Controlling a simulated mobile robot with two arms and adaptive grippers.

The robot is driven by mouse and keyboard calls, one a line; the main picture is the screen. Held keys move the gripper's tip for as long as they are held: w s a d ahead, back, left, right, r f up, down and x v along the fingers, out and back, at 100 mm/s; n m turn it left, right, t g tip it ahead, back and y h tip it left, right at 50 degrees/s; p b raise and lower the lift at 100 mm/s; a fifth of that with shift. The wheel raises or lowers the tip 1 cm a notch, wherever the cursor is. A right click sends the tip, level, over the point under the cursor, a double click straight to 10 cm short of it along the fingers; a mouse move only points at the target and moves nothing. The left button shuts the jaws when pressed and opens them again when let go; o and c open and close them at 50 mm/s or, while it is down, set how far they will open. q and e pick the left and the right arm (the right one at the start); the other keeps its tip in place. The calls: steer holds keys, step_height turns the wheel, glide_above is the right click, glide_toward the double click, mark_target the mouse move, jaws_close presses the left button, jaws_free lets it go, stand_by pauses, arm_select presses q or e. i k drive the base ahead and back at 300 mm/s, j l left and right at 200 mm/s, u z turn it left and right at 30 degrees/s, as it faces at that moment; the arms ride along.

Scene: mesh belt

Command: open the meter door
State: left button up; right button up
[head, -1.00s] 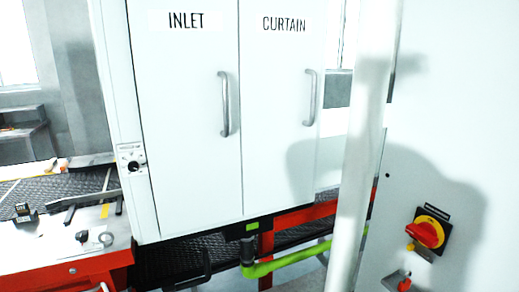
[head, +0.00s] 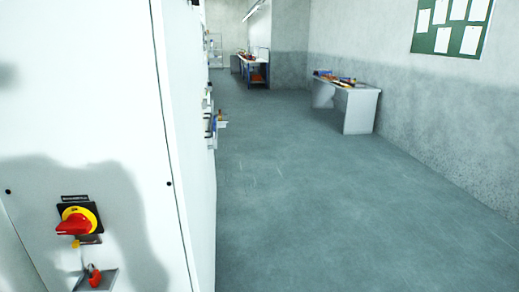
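No door marked as the meter door shows in the head view. A tall white cabinet (head: 85,120) fills the left side, with a thin dark seam near its right edge. On its front is a red rotary switch (head: 75,222) on a yellow plate. Below it hangs a small red item (head: 94,274), perhaps a padlock, on a grey bracket. Neither of my grippers is in view. A shadow falls across the cabinet front.
The grey floor (head: 290,190) right of the cabinet is wide and clear. Small items (head: 212,122) stick out from the cabinet's far side. A white table (head: 358,108) stands by the right wall, a blue-framed workbench (head: 258,73) farther back. A green notice board (head: 452,25) hangs upper right.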

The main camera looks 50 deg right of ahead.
mark_target(174, 24)
steer(key=z, duration=1.3)
steer(key=i+l+u, duration=0.1)
steer(key=i+l, duration=0.2)
steer(key=i, duration=0.15)
